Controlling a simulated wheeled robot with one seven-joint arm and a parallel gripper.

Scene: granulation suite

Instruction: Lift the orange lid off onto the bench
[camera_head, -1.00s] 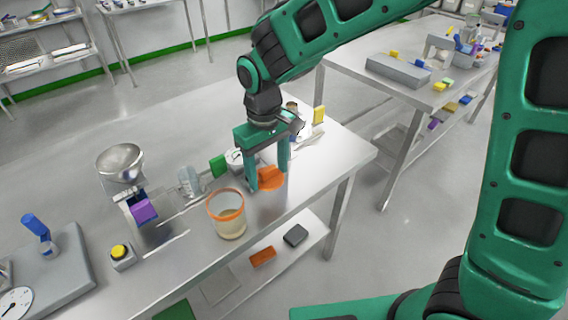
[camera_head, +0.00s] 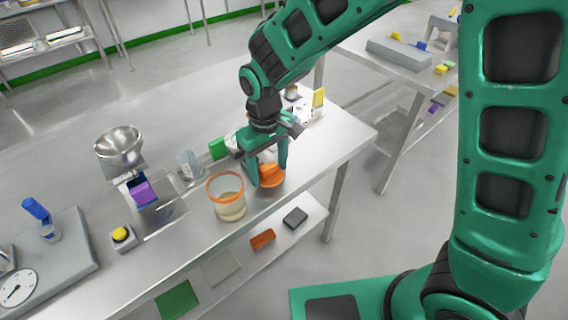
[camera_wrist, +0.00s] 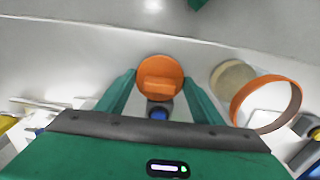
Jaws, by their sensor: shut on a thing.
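The orange lid (camera_head: 271,174), a disc with a raised block handle, is at the bench's front edge, to the right of the clear container (camera_head: 229,206) with an orange rim. The container is open at the top and holds something pale tan. My gripper (camera_head: 267,180) points down with its fingers either side of the lid's handle, shut on it. In the wrist view the lid (camera_wrist: 160,78) shows between the fingertips (camera_wrist: 160,85), with the open container (camera_wrist: 266,104) to its right. I cannot tell whether the lid touches the bench (camera_head: 330,150).
A green block (camera_head: 217,149) and a clear beaker (camera_head: 189,165) stand behind the container. A device with a metal bowl (camera_head: 119,146) and purple block stands left, near a yellow button box (camera_head: 122,237). A lower shelf holds an orange block (camera_head: 262,239) and a dark one (camera_head: 295,217).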

